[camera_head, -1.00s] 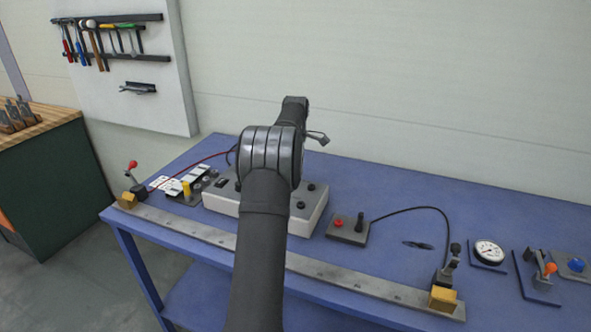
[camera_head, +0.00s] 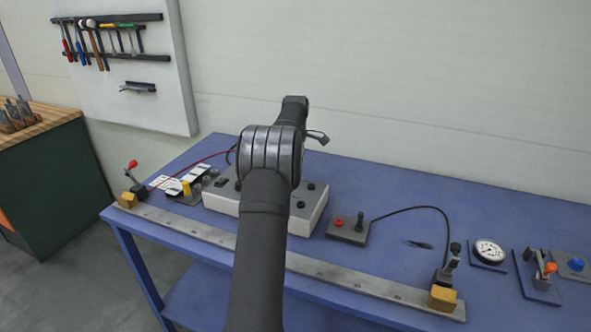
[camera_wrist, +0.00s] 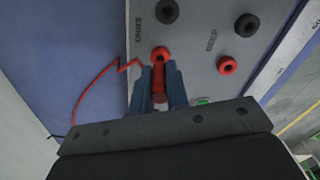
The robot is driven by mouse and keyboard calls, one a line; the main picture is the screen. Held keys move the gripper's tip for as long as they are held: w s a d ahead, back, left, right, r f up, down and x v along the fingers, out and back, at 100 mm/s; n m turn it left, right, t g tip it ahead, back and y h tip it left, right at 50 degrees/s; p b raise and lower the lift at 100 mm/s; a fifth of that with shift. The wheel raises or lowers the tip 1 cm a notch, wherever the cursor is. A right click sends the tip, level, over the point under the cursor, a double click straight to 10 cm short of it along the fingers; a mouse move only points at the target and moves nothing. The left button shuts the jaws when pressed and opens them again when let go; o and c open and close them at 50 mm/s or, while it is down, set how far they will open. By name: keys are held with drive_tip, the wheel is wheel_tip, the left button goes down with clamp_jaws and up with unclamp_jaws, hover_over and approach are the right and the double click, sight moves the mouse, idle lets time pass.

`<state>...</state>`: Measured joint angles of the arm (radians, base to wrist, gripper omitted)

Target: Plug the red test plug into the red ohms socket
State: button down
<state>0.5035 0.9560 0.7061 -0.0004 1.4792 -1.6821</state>
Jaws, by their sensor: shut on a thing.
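In the wrist view my gripper (camera_wrist: 159,75) has its two blue fingers shut on the red test plug (camera_wrist: 159,88). The plug points at the red ohms socket (camera_wrist: 160,53), a red ring with a dark centre beside the "OHMS" lettering on a grey panel. The plug's front end is at or very close to the socket's near edge; I cannot tell whether it is inside. In the head view my arm hides the gripper, the plug and the ohms socket. The panel is the top of a pale box (camera_head: 307,212) on the blue bench.
A second red socket (camera_wrist: 227,65) and two black sockets (camera_wrist: 167,11) (camera_wrist: 247,25) share the panel. A red lead (camera_wrist: 82,92) curves off to the left. A red-and-black block (camera_head: 347,228) stands right of the box. A metal rail (camera_head: 330,270) runs along the bench front.

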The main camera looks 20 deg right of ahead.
drive_tip(key=shift+f, duration=1)
drive_tip(key=c, duration=1.3)
unclamp_jaws()
wheel_tip(320, 180, up, 17)
drive_tip(key=shift+r, duration=0.2)
wheel_tip(320, 180, down, 17)
drive_tip(key=shift+f, duration=0.15)
